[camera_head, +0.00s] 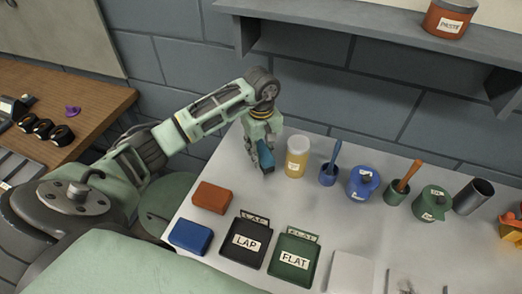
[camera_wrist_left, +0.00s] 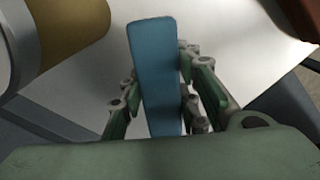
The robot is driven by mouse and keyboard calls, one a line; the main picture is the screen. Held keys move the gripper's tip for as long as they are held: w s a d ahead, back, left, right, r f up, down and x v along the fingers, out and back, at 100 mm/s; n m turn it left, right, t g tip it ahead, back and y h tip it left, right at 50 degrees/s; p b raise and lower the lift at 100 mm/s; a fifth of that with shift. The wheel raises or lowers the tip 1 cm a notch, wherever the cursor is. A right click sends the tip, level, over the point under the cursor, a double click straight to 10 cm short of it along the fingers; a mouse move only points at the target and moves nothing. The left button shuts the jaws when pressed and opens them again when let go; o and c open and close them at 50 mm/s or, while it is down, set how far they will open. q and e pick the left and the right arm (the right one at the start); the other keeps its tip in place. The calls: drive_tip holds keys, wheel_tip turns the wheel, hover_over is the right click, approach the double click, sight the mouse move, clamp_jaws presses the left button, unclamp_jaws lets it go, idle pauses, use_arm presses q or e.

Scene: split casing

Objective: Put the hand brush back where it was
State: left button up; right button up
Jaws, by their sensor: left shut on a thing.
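My left gripper (camera_head: 264,150) is over the back left of the grey table, shut on a long blue thing (camera_head: 266,158) that appears to be the hand brush. In the left wrist view the flat blue piece (camera_wrist_left: 155,70) stands out between the two green fingers (camera_wrist_left: 158,98). Its lower end is hidden by the gripper, and no bristles show. Whether it touches the table I cannot tell. My right gripper is not in view.
A yellow jar (camera_head: 296,158) stands just right of the left gripper. Red (camera_head: 212,197) and blue (camera_head: 190,237) blocks and LAP (camera_head: 237,262) and FLAT (camera_head: 284,277) trays lie in front.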

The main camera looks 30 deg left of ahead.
sight(261, 147)
use_arm(q)
drive_tip(key=shift+f, duration=0.5)
drive_tip(key=o, duration=0.7)
drive_tip(key=shift+f, duration=0.15)
drive_tip(key=o, duration=0.3)
drive_tip(key=shift+r, duration=0.35)
wheel_tip(261, 147, up, 11)
drive_tip(key=b, duration=0.3)
drive_tip(key=shift+f+b, duration=0.2)
drive_tip(key=shift+b, duration=0.15)
drive_tip(key=shift+r, duration=0.5)
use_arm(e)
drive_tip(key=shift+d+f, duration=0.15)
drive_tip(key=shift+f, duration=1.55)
